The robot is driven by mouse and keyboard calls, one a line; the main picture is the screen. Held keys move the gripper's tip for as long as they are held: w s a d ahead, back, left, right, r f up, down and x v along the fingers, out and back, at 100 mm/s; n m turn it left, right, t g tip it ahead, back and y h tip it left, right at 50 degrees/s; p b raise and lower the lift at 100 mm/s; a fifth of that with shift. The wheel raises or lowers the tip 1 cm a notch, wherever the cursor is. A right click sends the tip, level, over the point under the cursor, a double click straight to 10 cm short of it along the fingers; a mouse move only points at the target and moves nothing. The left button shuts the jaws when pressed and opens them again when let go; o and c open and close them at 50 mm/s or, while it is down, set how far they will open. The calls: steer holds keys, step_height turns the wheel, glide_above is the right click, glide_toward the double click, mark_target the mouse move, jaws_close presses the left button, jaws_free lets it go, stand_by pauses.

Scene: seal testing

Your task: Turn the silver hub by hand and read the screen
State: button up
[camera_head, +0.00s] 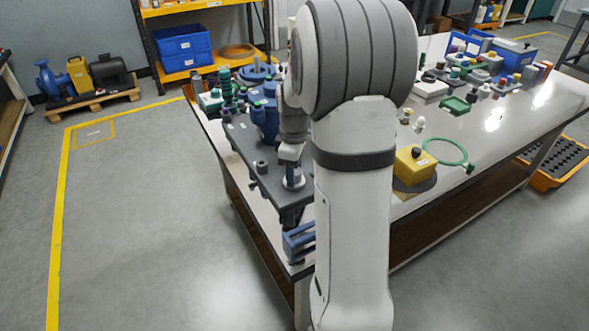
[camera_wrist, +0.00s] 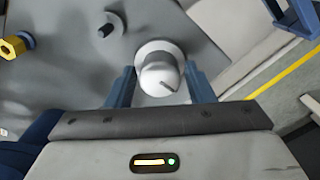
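The silver hub (camera_wrist: 158,74) is a rounded metal knob with a slot, sitting on a pale round disc on a grey plate (camera_wrist: 70,75). My gripper (camera_wrist: 160,70) is open, with one blue finger on each side of the hub. Small gaps show between the fingers and the hub, so I see no grip on it. In the head view the arm hides most of my gripper (camera_head: 290,158). I cannot make out a readable screen.
A dark knob (camera_wrist: 109,26) stands on the plate beside the hub, with a yellow-and-blue fitting (camera_wrist: 16,45) farther left. A blue bracket (camera_head: 299,242) is at the table's front corner. A yellow box (camera_head: 414,168) and green ring (camera_head: 444,152) lie right of my arm. Floor left is clear.

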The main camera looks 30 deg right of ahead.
steer(key=c, duration=0.7)
steer(key=shift+m, duration=0.4)
steer(key=m+p, duration=0.2)
steer(key=m, duration=0.2)
steer(key=shift+r+m, duration=0.1)
steer(key=shift+m, duration=0.2)
steer(key=m+p, duration=0.1)
steer(key=m, duration=0.4)
steer(key=m+p, duration=0.1)
steer(key=m, duration=0.5)
steer(key=shift+m, duration=0.4)
steer(key=m+p, duration=0.1)
steer(key=m, duration=0.4)
steer(key=shift+m, duration=0.4)
